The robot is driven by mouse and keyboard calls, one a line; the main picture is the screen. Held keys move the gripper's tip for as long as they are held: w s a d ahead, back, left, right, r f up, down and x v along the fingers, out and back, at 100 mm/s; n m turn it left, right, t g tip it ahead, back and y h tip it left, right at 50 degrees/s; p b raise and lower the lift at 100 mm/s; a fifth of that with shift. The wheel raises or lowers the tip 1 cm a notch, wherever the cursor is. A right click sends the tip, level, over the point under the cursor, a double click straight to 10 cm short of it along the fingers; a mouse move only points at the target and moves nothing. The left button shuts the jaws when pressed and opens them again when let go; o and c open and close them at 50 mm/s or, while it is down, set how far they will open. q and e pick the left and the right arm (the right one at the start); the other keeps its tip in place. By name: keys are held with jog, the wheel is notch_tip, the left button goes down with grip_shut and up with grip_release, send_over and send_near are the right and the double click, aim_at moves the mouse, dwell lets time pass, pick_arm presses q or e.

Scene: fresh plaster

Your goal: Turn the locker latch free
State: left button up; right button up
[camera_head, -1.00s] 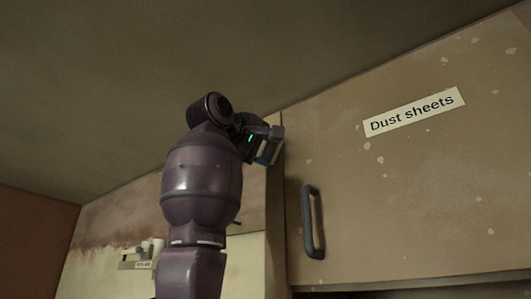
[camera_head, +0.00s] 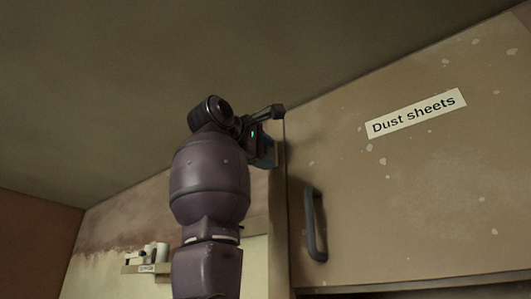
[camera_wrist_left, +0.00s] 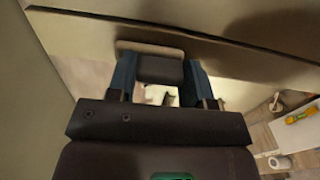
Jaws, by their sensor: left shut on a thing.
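The locker (camera_head: 400,190) is a tan, paint-flecked cabinet front labelled "Dust sheets", with a dark bar handle (camera_head: 314,225) low at its left side. My left gripper (camera_head: 267,152) is at the locker's left edge, above and left of that handle. In the left wrist view, its two blue fingers (camera_wrist_left: 158,72) are shut on a dark block, which I take for the latch (camera_wrist_left: 160,68). A pale tan plate (camera_wrist_left: 150,47) shows behind it. The latch is hidden by the gripper in the head view. My right gripper is not in view.
A small wall shelf (camera_head: 147,268) with white items stands at the lower left. The left wrist view shows a white roll (camera_wrist_left: 280,162) and a yellow-green item (camera_wrist_left: 301,114) at lower right. The ceiling (camera_head: 180,60) runs close above the arm.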

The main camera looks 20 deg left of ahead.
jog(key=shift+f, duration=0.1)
pick_arm(q)
jog(key=o, duration=0.8)
jog(key=shift+o, duration=0.6)
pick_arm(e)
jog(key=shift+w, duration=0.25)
pick_arm(q)
jog(key=b+v, duration=0.2)
jog(key=v, duration=0.9)
jog(key=shift+b, duration=0.4)
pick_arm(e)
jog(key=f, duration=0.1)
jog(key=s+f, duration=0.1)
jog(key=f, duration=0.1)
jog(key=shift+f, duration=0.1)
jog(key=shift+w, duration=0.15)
